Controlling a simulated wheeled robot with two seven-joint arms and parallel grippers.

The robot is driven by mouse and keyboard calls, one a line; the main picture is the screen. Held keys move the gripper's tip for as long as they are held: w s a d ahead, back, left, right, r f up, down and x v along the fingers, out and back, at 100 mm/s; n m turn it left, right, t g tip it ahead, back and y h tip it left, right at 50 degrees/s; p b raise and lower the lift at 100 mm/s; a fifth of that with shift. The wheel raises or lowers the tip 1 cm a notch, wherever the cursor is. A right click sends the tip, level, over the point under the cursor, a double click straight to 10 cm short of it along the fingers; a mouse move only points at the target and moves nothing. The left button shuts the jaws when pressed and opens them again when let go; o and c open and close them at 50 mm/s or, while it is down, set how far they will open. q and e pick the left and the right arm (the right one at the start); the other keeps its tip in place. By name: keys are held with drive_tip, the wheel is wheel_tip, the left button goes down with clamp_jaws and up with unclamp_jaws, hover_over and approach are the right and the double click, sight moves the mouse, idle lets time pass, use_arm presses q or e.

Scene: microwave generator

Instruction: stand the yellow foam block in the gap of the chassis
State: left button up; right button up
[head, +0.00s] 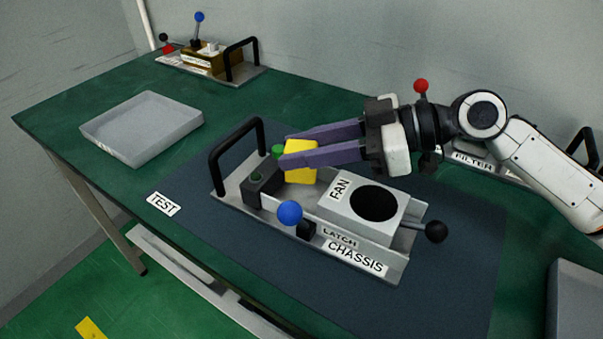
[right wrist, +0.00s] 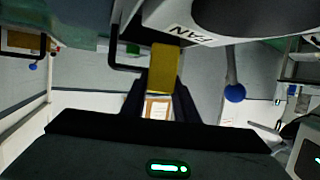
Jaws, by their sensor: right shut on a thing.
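The yellow foam block (head: 301,170) is between the fingers of my right gripper (head: 284,154), which is shut on it. In the right wrist view the block (right wrist: 164,68) shows between the dark fingers. The grey chassis (head: 294,238) lies on the dark mat, with a white fan box (head: 338,212) on its right part and a dark block with a green button (head: 258,186) on its left part. The foam block is over the gap between these two. I cannot tell whether its lower edge touches the chassis floor. My left gripper is out of view.
The chassis has a black handle (head: 213,172), a blue-knobbed latch lever (head: 290,213) and a black knob (head: 436,231). An empty grey tray (head: 143,128) stands at left. A brass-coloured unit (head: 212,58) stands at the back. A FILTER unit (head: 474,160) is partly behind my right arm.

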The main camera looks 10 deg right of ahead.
sight(302, 174)
wheel_tip(302, 174, down, 5)
idle(0.3)
drive_tip(key=shift+f, duration=0.15)
drive_tip(key=o, duration=0.7)
drive_tip(key=shift+w, duration=0.1)
